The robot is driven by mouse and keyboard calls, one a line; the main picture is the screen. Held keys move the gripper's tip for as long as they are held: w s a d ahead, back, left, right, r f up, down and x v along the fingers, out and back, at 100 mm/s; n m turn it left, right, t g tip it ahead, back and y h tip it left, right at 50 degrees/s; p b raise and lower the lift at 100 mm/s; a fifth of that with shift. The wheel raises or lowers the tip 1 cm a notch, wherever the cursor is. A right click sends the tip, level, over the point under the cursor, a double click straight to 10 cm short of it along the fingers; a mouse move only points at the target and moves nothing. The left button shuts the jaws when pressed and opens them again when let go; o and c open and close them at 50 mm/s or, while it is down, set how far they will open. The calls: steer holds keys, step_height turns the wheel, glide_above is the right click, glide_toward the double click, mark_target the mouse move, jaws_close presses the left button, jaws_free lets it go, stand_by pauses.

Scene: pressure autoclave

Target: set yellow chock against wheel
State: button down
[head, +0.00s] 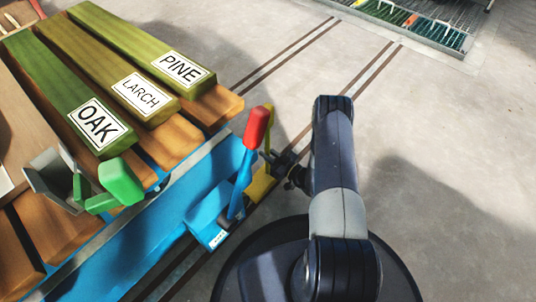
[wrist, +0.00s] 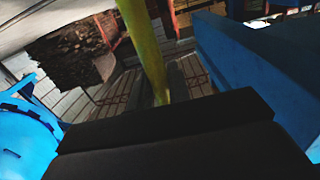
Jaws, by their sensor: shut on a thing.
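The yellow chock (head: 261,187) is low beside the blue cart (head: 165,200), near the brown floor rails. Its upright yellow handle (head: 268,120) rises behind the red-tipped blue lever. My gripper (head: 287,163) is shut on the chock's handle; its fingers are small and dark here. In the wrist view the yellow handle (wrist: 146,45) runs down behind the dark gripper body (wrist: 170,140), which hides the chock's block. I cannot make out the wheel in the head view, nor whether the chock touches it or the rail.
A blue lever with a red grip (head: 257,126) stands close left of my gripper. Bare floor (head: 440,130) lies to the right.

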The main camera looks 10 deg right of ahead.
steer(key=shift+f, duration=0.1)
steer(key=c, duration=1.3)
jaws_free()
steer(key=shift+s+d+r, duration=0.2)
steer(key=shift+s+d, duration=0.05)
steer(key=p+v, duration=0.4)
steer(key=v, duration=0.7)
steer(key=shift+s+f, duration=0.1)
steer(key=shift+s, duration=0.05)
